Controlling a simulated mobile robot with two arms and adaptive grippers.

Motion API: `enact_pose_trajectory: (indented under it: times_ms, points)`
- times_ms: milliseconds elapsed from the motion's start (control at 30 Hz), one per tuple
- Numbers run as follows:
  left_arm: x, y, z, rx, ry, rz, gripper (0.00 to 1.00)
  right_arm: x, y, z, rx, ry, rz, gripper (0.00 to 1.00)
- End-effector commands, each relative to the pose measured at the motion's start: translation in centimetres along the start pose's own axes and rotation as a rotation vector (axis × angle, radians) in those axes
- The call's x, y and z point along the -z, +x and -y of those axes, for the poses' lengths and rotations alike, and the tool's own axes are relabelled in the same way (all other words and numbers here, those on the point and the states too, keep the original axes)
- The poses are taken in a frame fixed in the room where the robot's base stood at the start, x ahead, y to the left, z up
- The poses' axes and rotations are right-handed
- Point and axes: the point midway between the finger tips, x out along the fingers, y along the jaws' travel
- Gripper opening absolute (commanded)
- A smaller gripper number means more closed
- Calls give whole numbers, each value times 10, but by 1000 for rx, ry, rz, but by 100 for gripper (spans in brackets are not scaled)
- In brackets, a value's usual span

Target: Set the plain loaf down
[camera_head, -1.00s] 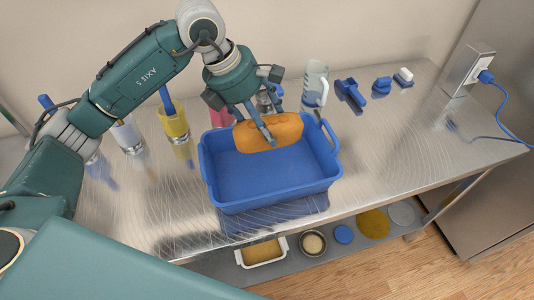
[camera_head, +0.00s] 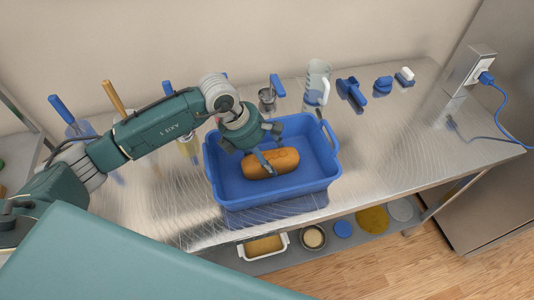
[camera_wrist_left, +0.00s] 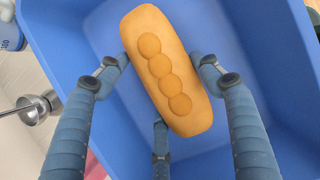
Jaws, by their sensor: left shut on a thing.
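An orange-brown loaf (camera_head: 262,167) is inside the blue basin (camera_head: 232,194) on the steel table. In the left wrist view the loaf (camera_wrist_left: 190,122) has a row of several round bumps along its top, so it does not look plain. My left gripper (camera_head: 270,162) comes from above and is shut on the loaf, with its jointed fingers around the sides. The loaf is low in the basin; I cannot tell whether it touches the floor. My right gripper is not in view.
A power socket box (camera_head: 468,68) with a blue cable is at right.

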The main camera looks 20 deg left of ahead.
Motion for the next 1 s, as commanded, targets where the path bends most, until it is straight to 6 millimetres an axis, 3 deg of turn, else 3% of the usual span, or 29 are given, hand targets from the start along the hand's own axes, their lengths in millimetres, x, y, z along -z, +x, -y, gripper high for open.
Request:
enact_pose_trajectory:
  times_ms: [200,233,300,733,1000]
  points:
    - [1,4,0,0,1,1,34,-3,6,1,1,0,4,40]
    - [1,3,0,1,0,0,69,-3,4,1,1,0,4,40]
    - [1,2,0,1,0,0,83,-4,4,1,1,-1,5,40]
    - [0,-4,-1,-1,1,1,84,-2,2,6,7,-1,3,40]
    - [1,-55,-2,-7,3,2,84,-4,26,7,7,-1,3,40]
